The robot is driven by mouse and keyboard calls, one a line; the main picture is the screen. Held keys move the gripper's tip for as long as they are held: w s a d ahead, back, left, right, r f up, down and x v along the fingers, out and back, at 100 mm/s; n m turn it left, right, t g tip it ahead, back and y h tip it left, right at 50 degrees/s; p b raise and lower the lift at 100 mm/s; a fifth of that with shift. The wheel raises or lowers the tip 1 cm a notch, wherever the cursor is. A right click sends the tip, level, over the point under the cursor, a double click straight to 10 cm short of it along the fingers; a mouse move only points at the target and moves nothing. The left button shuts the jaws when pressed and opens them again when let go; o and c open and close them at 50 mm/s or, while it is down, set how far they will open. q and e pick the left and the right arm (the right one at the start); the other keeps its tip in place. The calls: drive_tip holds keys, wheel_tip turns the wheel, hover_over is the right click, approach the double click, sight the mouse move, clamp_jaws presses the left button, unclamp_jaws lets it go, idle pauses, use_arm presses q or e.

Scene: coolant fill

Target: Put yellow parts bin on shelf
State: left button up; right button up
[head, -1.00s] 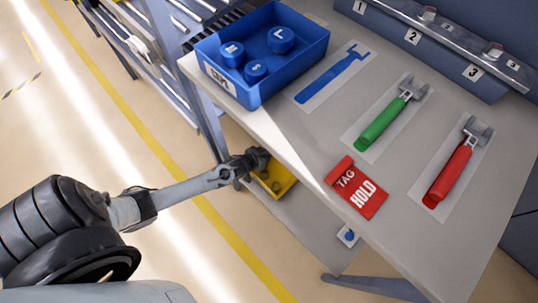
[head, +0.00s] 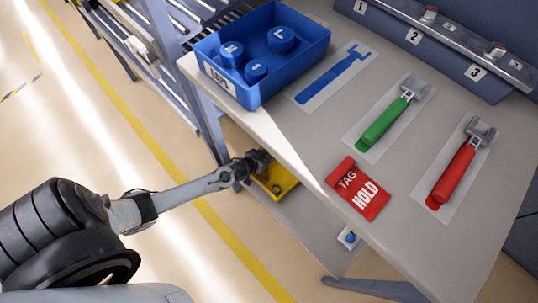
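The yellow parts bin (head: 278,184) is under the workbench top, at the lower shelf (head: 305,228). The bench edge hides part of it, and I cannot tell whether it rests fully on the shelf. My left arm reaches in from the left, and its dark gripper (head: 259,162) is at the near left end of the bin, just below the bench edge. Its fingers are too dark and small to show whether they grip the bin. My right gripper is not in view.
The bench top (head: 290,125) overhangs the shelf. On it are a blue bin (head: 262,85) with lids, green (head: 384,125) and red (head: 452,178) tools, a blue tool outline (head: 333,76) and a red hold tag (head: 358,190). A blue button box (head: 349,238) is below the edge.

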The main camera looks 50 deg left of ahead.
use_arm(q)
drive_tip(key=shift+r, duration=0.3)
drive_tip(key=p+v, duration=0.6)
drive_tip(key=v, duration=0.5)
drive_tip(key=shift+s+p, duration=0.15)
drive_tip(key=shift+p, duration=0.15)
drive_tip(key=s+d+r+g, duration=0.3)
drive_tip(key=d+r+g, duration=0.1)
drive_tip(key=d+r, duration=0.6)
drive_tip(key=s+d+r+m+g, duration=0.3)
drive_tip(key=s+r, duration=0.6)
drive_tip(key=r, duration=0.4)
drive_tip(key=shift+s+d+g, duration=0.2)
drive_tip(key=shift+d+g, duration=0.4)
drive_tip(key=shift+d, duration=0.15)
